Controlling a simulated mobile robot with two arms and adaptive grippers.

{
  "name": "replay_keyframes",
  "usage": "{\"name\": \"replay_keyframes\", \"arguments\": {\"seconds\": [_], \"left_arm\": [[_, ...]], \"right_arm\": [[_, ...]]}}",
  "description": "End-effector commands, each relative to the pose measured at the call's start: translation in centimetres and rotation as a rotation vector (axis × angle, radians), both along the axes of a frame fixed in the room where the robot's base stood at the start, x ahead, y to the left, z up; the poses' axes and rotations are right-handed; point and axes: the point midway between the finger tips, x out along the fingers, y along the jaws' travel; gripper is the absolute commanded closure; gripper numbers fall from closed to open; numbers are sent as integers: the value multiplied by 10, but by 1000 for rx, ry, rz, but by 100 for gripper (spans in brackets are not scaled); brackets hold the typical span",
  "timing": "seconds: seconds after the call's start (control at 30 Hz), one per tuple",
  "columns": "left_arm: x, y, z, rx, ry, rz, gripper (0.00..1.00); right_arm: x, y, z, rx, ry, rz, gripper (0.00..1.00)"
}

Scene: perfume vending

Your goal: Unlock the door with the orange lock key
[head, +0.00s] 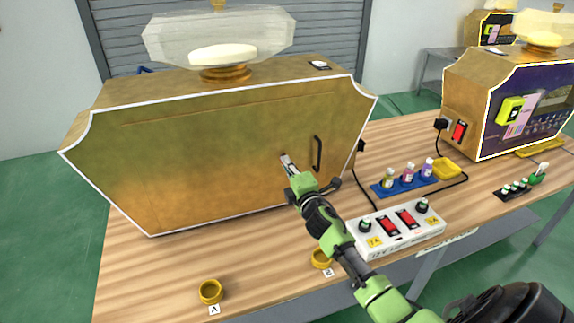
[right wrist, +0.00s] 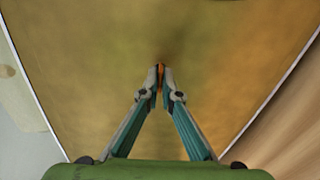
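The vending machine's gold-brown front door (head: 215,165) fills the left half of the head view, with a black handle (head: 317,153) near its right side; it looks closed. My right gripper (head: 287,160) reaches to the door face just left of the handle. In the right wrist view its fingertips (right wrist: 161,72) are brought together on a thin orange piece, the orange lock key (right wrist: 160,71), pointing at the door. Most of the key is hidden between the fingers. The lock is hidden, and I cannot tell whether the key is inside it. My left gripper is out of view.
A blue tray (head: 405,184) holds small bottles. A yellow ring (head: 210,291) labelled A sits at the table's front. A second machine (head: 510,100) stands at the right.

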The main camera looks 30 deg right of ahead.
Motion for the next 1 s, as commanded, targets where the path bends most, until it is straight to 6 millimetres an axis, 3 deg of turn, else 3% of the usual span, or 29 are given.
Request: {"name": "replay_keyframes", "arguments": {"seconds": [0.3,0.77,0.8,0.83,1.0], "left_arm": [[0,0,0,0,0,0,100],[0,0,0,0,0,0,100],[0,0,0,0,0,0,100],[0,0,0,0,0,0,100],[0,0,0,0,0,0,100]], "right_arm": [[0,0,-1,94,-22,-1,100],[0,0,-1,104,-23,-1,100],[0,0,-1,104,-23,-1,86],[0,0,-1,104,-23,-1,79],[0,0,0,102,-24,-1,79]]}}
